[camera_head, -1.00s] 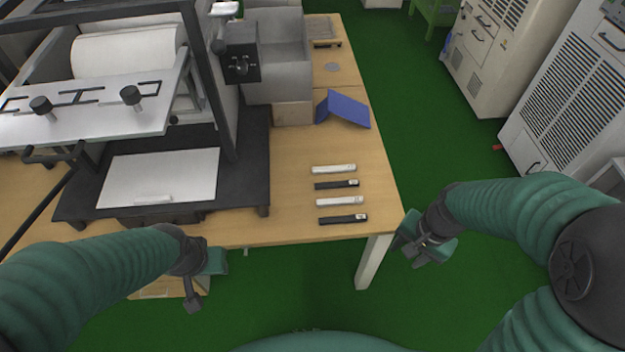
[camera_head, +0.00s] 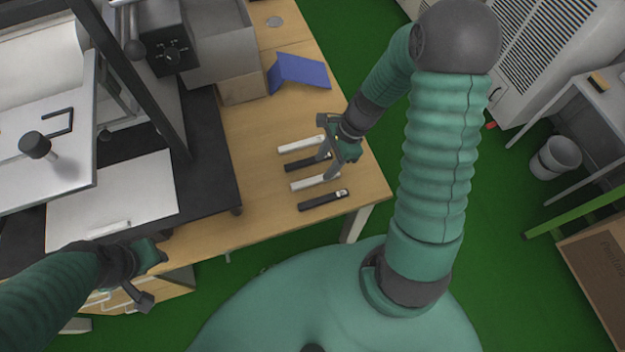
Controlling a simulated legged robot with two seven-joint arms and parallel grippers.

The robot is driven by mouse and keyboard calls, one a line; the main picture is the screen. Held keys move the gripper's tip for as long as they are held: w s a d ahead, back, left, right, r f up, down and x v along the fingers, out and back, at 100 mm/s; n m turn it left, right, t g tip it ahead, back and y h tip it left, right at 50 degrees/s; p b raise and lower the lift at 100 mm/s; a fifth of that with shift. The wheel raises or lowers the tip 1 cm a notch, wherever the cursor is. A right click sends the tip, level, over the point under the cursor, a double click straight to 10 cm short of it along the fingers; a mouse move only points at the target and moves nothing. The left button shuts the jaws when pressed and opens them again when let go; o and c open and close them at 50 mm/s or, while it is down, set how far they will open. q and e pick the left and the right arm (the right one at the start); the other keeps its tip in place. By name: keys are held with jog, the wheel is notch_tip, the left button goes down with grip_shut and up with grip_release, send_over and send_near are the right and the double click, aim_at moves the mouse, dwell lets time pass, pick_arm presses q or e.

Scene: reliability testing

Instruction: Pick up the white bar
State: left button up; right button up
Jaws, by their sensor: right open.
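Four bars lie in a column on the wooden table, alternating white and black. The far white bar (camera_head: 296,145) is at the back, followed by a black bar (camera_head: 299,163), the near white bar (camera_head: 306,182) and a front black bar (camera_head: 322,200). My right gripper (camera_head: 326,164) is open and empty over the right ends of the middle bars, its fingers pointing down and partly covering them. I cannot tell whether it touches a bar. My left gripper (camera_head: 148,277) hangs at the table's front edge at lower left; its jaws are unclear.
A black-based machine (camera_head: 205,165) with a white sheet (camera_head: 130,195) fills the left; a small white piece (camera_head: 95,230) lies on the sheet. A blue folded object (camera_head: 300,72) and grey bins (camera_head: 215,45) are behind the bars. The table's right edge is close to my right gripper.

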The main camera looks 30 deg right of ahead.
aim_at(316, 178)
jog(key=x, duration=0.2)
jog(key=d+x, duration=0.1)
jog(key=x, duration=0.2)
jog(key=b+x, duration=0.1)
jog(key=x, duration=0.1)
jog(key=shift+w+d+f, duration=0.1)
jog(key=shift+w+f, duration=0.05)
jog(key=shift+f, duration=0.4)
jog(key=shift+w+a+f, duration=0.1)
jog(key=shift+a, duration=0.2)
jog(key=shift+d, duration=0.15)
grip_shut()
